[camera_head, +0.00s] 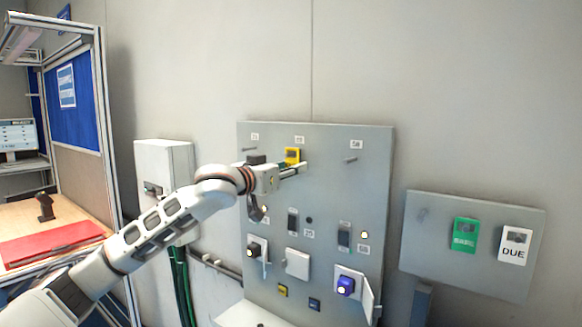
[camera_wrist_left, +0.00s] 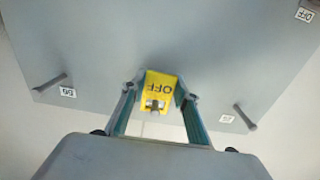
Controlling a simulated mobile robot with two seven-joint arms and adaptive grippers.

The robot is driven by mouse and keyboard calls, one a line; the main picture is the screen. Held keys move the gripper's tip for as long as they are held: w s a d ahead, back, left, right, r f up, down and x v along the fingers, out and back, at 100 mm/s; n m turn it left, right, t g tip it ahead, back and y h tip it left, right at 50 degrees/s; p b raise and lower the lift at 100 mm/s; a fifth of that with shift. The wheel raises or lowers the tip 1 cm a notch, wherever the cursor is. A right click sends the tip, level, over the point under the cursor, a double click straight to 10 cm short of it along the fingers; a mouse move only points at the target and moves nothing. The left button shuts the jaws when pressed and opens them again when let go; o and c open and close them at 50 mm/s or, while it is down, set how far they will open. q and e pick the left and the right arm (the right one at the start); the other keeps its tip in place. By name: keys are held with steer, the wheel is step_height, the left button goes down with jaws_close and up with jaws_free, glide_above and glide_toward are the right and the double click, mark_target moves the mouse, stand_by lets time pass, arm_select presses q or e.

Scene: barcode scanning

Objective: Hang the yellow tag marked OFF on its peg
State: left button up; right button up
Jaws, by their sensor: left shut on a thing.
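The yellow tag marked OFF (camera_head: 292,154) is in front of the upper middle of the grey panel (camera_head: 325,195), just below the middle label. My left gripper (camera_head: 298,167) is shut on it. In the left wrist view the tag (camera_wrist_left: 164,82) sits between the two fingers (camera_wrist_left: 158,97), its lettering upside down. A dark metallic piece shows at the tag's lower part; I cannot tell whether it is a peg or part of the tag. Two bare pegs show in the head view, a left peg (camera_head: 250,149) and a right peg (camera_head: 351,159). The middle peg is not clearly visible.
Switches and lamps fill the panel's lower half, with an open blue-knobbed box (camera_head: 346,285) at lower right. A side board (camera_head: 455,275) holds a green tag (camera_head: 465,235) and a white DUE tag (camera_head: 515,245). A grey wall box (camera_head: 165,165) is left of the panel.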

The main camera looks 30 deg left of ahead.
arm_select(q)
steer(key=shift+s, duration=1)
stand_by(0.6)
stand_by(0.4)
steer(key=shift+s, duration=0.1)
stand_by(0.3)
steer(key=shift+s+a+b, duration=0.2)
steer(key=shift+s+b, duration=0.1)
steer(key=shift+s, duration=1.35)
steer(key=shift+s, duration=0.1)
steer(key=shift+s+a+b, duration=0.2)
steer(key=shift+s+b, duration=1.25)
steer(key=shift+s, duration=1.45)
steer(key=shift+d, duration=0.1)
